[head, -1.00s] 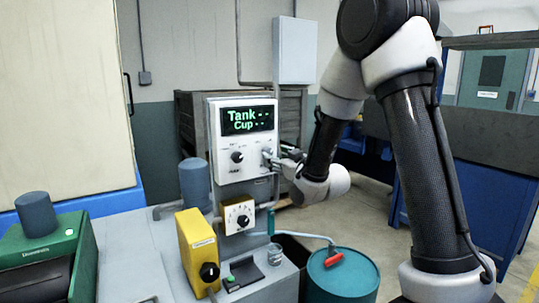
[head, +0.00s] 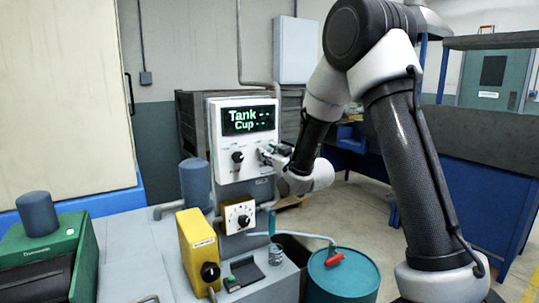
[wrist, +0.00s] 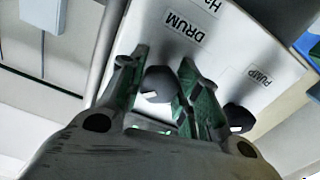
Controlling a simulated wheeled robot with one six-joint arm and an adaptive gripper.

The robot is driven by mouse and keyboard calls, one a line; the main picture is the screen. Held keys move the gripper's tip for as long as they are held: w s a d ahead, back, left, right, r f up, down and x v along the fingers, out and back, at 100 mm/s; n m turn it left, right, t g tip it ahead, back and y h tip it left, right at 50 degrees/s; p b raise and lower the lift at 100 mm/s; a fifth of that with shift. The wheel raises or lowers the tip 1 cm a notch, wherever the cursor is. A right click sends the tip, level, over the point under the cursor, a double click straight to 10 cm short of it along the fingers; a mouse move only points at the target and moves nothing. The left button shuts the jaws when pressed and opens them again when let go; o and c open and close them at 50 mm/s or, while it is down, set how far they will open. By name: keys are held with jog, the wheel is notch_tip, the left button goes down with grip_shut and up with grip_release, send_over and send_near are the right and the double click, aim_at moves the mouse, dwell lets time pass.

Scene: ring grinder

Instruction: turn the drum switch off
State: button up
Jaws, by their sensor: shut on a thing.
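The drum switch is a black knob (wrist: 157,84) with a white mark, beside the label DRUM on the white panel in the wrist view. The two fingers of my gripper (wrist: 165,85) stand on either side of it and are shut on it. In the head view my gripper (head: 270,152) is at the right part of the white control panel (head: 226,178); its fingers and wrist hide the drum switch there. A second black knob (wrist: 238,118), near the label PUMP, is just outside the right finger.
The panel's display (head: 248,120) reads Tank and Cup with dashes. Another black knob (head: 237,157) is left of my gripper.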

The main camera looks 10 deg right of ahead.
jog(key=shift+n, duration=0.4)
jog(key=n, duration=0.3)
jog(key=shift+n, duration=0.4)
jog(key=n, duration=0.4)
jog(key=shift+d+r, duration=0.1)
jog(key=n, duration=0.9)
jog(key=o, duration=1)
jog(key=shift+r, duration=0.1)
jog(key=shift+o, duration=0.2)
